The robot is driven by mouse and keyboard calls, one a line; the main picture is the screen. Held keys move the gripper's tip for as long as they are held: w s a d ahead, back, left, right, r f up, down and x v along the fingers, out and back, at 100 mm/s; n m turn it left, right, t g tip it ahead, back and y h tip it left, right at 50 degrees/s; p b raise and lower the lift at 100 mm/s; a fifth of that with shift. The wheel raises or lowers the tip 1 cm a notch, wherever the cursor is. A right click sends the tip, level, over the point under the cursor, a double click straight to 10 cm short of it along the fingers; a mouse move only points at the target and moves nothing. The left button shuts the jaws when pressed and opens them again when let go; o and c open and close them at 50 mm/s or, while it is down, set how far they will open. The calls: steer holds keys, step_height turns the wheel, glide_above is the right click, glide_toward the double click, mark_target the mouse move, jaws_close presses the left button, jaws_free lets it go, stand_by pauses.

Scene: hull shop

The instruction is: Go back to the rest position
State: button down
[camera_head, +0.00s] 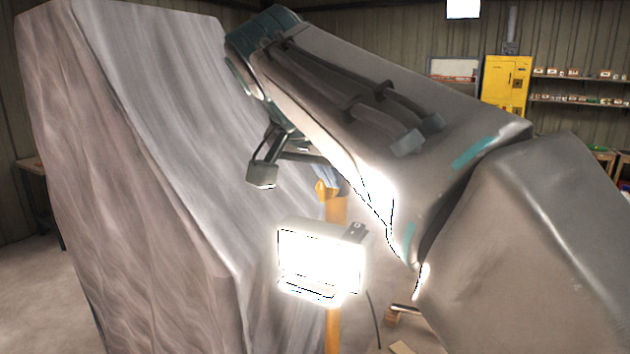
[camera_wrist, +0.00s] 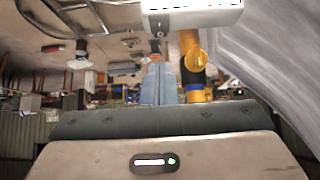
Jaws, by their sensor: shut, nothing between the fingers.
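My gripper (camera_wrist: 160,72) shows in the wrist view as two blue-grey fingers lying side by side, shut with nothing between them. In the head view my arm reaches from the lower right to the upper left, and I cannot make out the fingers there. A lit work lamp (camera_head: 318,262) stands in front of and below my arm. In the wrist view the lamp head (camera_wrist: 196,20) is at the top edge, beyond the fingertips, and its yellow stand (camera_wrist: 190,42) is just right of them.
The large grey hull (camera_head: 150,130) fills the left of the head view, close to my arm, and the right of the wrist view (camera_wrist: 262,60). A yellow cabinet (camera_head: 506,82) and shelves (camera_head: 580,102) stand at the back wall. Open floor (camera_head: 35,275) shows at the left.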

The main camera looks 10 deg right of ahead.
steer(key=s+d+f+n+g+y, duration=0.1)
steer(key=s+f, duration=0.3)
steer(key=f, duration=0.6)
steer(key=s+d+f+n+g+y, duration=0.1)
steer(key=s+f+n, duration=0.3)
steer(key=f, duration=0.7)
steer(key=s+d+f+n+g+y, duration=0.1)
steer(key=s+f+n+y, duration=0.1)
steer(key=s+f, duration=0.4)
step_height(320, 180, down, 4)
steer(key=shift+d+f+n+y, duration=0.2)
steer(key=shift+d+n+y, duration=0.1)
steer(key=shift+y, duration=0.3)
